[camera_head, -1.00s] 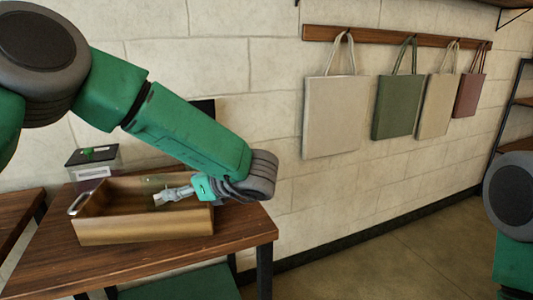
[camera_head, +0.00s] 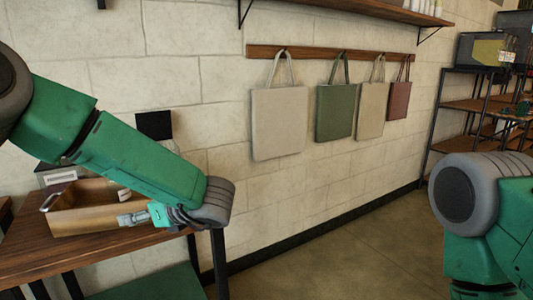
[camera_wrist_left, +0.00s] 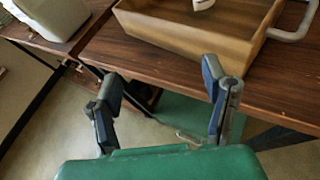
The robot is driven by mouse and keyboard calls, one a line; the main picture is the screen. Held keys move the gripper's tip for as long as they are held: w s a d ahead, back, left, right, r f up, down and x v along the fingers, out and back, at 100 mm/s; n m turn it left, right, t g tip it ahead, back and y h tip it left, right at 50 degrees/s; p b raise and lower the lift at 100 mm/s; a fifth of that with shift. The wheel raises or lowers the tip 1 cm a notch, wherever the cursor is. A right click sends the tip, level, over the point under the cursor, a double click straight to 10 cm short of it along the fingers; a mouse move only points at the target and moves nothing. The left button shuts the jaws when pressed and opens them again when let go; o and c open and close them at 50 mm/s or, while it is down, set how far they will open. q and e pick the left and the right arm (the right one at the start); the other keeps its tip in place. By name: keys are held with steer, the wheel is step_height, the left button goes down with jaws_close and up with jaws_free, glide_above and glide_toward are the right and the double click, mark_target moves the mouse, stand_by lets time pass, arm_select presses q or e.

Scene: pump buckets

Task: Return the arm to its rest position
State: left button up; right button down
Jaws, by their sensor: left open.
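My left arm comes in from the left in the head view, and its left gripper (camera_head: 133,218) hangs by the front right corner of a wooden box on the table. In the left wrist view the left gripper (camera_wrist_left: 165,105) has its two fingers spread wide with nothing between them. It is apart from the wooden box (camera_wrist_left: 190,38), beyond the table's edge. Part of my right arm shows at the right of the head view; its gripper is out of view.
The wooden box (camera_head: 95,221) with a metal handle (camera_head: 50,201) stands on a dark wooden table (camera_head: 100,254). A white item (camera_wrist_left: 202,4) lies inside it. Several bags hang from a wall rail (camera_head: 330,54). A shelf rack (camera_head: 470,105) stands at far right. The floor between is clear.

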arm_select(q)
steer(key=f+m+t+h, duration=0.1)
steer(key=f+m, duration=0.2)
steer(key=m, duration=0.1)
steer(key=f+m+t+h, duration=0.1)
steer(key=f+m+t, duration=0.1)
steer(key=m, duration=0.3)
steer(key=d+f+m+t+h+p, duration=0.1)
steer(key=f+m, duration=0.3)
steer(key=shift+f+m, duration=0.4)
steer(key=s+f+m+g+h+p, duration=0.25)
steer(key=s+f+m+h, duration=0.55)
steer(key=s+f+m, duration=1.25)
steer(key=s+a+r+m+g+h, duration=0.1)
steer(key=s+m+g, duration=0.5)
steer(key=s+m, duration=0.8)
steer(key=s, duration=0.3)
steer(key=shift+a+h, duration=0.3)
steer(key=shift+a, duration=0.05)
